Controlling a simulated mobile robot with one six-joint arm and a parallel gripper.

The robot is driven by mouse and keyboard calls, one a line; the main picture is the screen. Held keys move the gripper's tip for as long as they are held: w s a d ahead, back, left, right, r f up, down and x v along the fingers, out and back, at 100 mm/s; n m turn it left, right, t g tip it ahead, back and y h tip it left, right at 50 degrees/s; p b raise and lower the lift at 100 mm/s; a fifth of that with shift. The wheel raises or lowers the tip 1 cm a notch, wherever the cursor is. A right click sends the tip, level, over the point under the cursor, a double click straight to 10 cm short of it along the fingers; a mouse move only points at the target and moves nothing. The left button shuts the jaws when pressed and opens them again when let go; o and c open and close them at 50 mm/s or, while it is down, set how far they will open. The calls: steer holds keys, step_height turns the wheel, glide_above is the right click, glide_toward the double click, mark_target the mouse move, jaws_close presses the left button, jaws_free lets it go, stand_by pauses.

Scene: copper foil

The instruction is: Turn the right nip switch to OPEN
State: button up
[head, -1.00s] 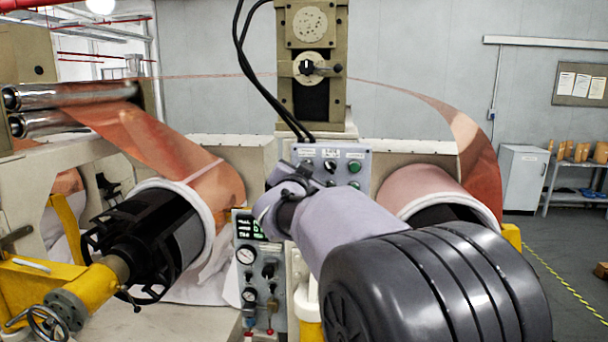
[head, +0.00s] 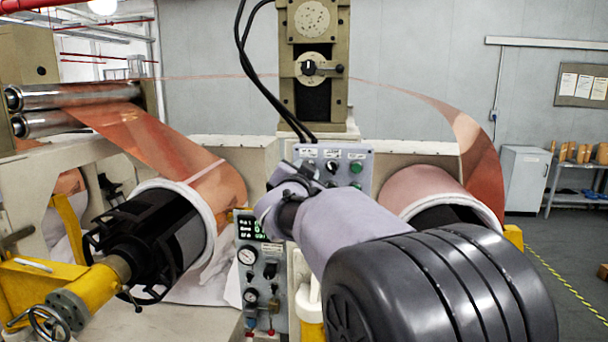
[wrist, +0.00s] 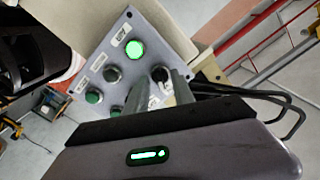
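The grey control panel (head: 345,153) stands at the centre of the head view, partly behind my arm. In the wrist view the panel (wrist: 104,58) is tilted and shows a lit green button, darker buttons and a black rotary knob (wrist: 159,74). Its labels are too small to read, so I cannot confirm which knob is the right nip switch or its setting. My gripper (wrist: 158,84) points at the panel, its two grey fingers apart, with the black knob between or just beyond their tips. I cannot tell whether they touch it. My arm hides the fingers in the head view.
A gauge panel (head: 258,262) stands below the control panel. A copper roll (head: 222,188) is at left and another roll (head: 425,185) at right. Black cables (head: 250,62) hang close to the control panel. Open floor (head: 565,235) lies at the right.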

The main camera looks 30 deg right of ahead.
steer(key=v, duration=1.7)
steer(key=shift+s+a, duration=0.1)
steer(key=shift+a, duration=0.05)
steer(key=s+a+f+n+y+b, duration=0.3)
steer(key=a+f+y+b, duration=0.15)
steer(key=a+f, duration=0.2)
steer(key=s+a+f+n+y+b, duration=0.2)
steer(key=a+f+n+y+b, duration=0.3)
steer(key=f, duration=0.3)
steer(key=s+a+f+g+y+b, duration=0.1)
steer(key=s+f+g+b, duration=0.4)
steer(key=s+f, duration=1.5)
step_height(320, 180, down, 3)
steer(key=g+y, duration=0.1)
steer(key=g, duration=0.3)
steer(key=shift+s+a+r+n, duration=0.2)
steer(key=shift+s+a+n, duration=0.1)
